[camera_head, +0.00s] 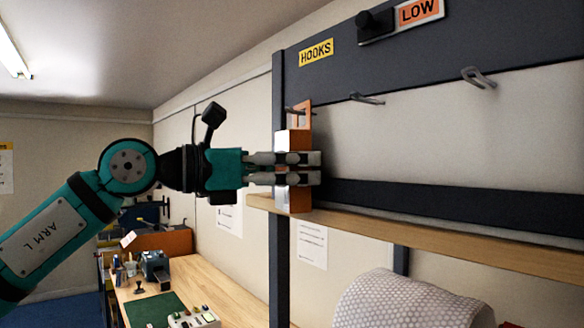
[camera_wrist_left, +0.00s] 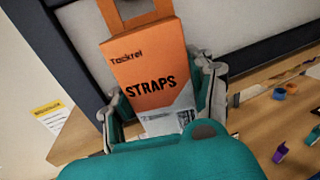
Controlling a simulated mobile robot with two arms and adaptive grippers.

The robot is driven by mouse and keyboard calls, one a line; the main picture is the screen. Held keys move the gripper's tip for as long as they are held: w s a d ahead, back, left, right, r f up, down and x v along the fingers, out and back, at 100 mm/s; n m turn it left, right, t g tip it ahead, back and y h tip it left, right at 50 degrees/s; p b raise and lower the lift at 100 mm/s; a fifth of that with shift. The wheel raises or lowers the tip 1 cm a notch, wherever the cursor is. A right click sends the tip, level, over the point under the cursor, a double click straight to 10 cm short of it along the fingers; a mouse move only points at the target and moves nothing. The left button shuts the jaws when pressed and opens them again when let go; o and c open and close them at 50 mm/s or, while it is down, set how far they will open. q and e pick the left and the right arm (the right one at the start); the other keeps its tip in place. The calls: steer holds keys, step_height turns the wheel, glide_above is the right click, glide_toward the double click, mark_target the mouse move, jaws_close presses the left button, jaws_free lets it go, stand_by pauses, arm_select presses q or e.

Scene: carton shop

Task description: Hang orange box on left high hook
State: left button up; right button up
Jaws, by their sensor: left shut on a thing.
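The orange box (camera_head: 293,142), printed "STRAPS", is upright in my left gripper (camera_head: 312,168), whose fingers are shut around its lower middle. The box also shows in the left wrist view (camera_wrist_left: 150,75), between the fingers (camera_wrist_left: 165,105), with its hang tab (camera_wrist_left: 140,12) at the top. In the head view the tab (camera_head: 304,114) is level with the leftmost hook (camera_head: 289,110), close by the rack's left post. The hook is mostly hidden; I cannot tell whether it passes through the tab. My right gripper is out of view.
Two more hooks, a middle one (camera_head: 367,99) and a right one (camera_head: 478,77), are bare. A wooden shelf (camera_head: 440,238) runs below the box. A bubble-wrap roll (camera_head: 410,300) is under the shelf. A workbench (camera_head: 225,293) with small items stands lower left.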

arm_select(q)
steer(key=o, duration=1.3)
steer(key=shift+d, duration=0.15)
steer(key=shift+a, duration=0.2)
